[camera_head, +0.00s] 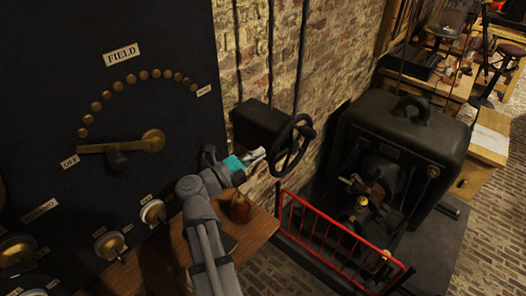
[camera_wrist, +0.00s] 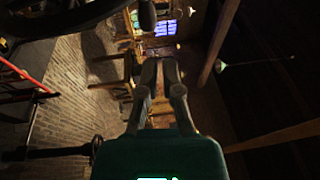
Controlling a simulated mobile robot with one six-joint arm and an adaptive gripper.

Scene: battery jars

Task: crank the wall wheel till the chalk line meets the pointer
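The wall wheel (camera_head: 291,145) is a dark spoked handwheel on a black box (camera_head: 258,124) fixed to the brick wall. Part of a dark curved rim, which looks like the wheel (camera_wrist: 62,22), crosses the top left of the wrist view, with a rounded dark knob (camera_wrist: 147,15) beside it. My gripper (camera_head: 260,153) is just left of the wheel's rim; I cannot tell whether it touches. In the wrist view my gripper's fingers (camera_wrist: 160,66) are close together, with nothing visible held between them. I cannot make out the chalk line or the pointer.
A black panel (camera_head: 120,30) with brass studs and a lever stands at left. A wooden ledge (camera_head: 240,232) with a small brown jug (camera_head: 240,208) lies below my arm. A red railing (camera_head: 325,235) fronts a dark machine (camera_head: 400,135) at right.

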